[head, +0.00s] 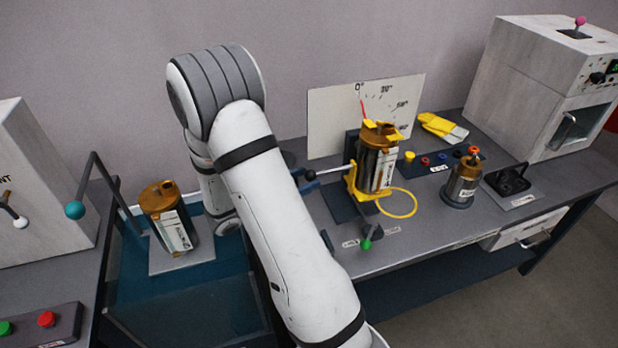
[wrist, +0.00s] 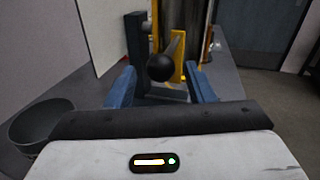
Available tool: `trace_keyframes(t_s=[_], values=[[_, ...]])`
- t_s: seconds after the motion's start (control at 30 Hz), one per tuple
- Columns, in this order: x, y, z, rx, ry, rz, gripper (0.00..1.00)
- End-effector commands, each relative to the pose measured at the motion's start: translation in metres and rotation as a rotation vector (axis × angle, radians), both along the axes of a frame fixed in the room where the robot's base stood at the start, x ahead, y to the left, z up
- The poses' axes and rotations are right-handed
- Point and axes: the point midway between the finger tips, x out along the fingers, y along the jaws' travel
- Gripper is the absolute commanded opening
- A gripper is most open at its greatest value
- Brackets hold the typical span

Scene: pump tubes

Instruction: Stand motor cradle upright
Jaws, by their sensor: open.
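The motor cradle (head: 354,184) is yellow and holds a brown and silver motor (head: 376,165), which stands about upright. A red pointer (head: 362,108) on it is near the 0° mark of the dial board. A lever with a black ball knob (head: 310,174) sticks out to the left of the cradle. In the wrist view the knob (wrist: 160,67) lies ahead, in line with the gap between the blue fingers of my gripper (wrist: 162,85). My gripper is open, with nothing held. I cannot tell whether the knob is between the fingertips.
The white dial board (head: 335,115) stands behind the cradle. A green-knobbed lever (head: 366,243) and a yellow ring (head: 398,203) are in front. A smaller motor (head: 463,182) stands to the right. Another motor (head: 168,215) is in the teal tray at left. A dark bowl (wrist: 38,122) is beside my gripper.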

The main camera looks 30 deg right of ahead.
Motion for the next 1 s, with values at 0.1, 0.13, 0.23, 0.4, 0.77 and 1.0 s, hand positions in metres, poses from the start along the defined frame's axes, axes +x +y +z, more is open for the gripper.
trace_keyframes(t_s=[0.1,0.13,0.23,0.4,0.77,1.0], values=[[0.001,0.023,-0.001,0.001,-0.001,0.005,0.48],[0.001,0.028,-0.001,0.000,-0.001,0.005,0.48],[0.001,0.041,-0.001,0.000,0.000,0.004,0.48],[0.000,0.052,-0.001,0.001,0.000,0.002,0.48],[0.000,0.052,0.000,0.001,0.000,0.000,0.48],[0.000,0.052,0.000,0.001,0.000,0.000,0.48]])
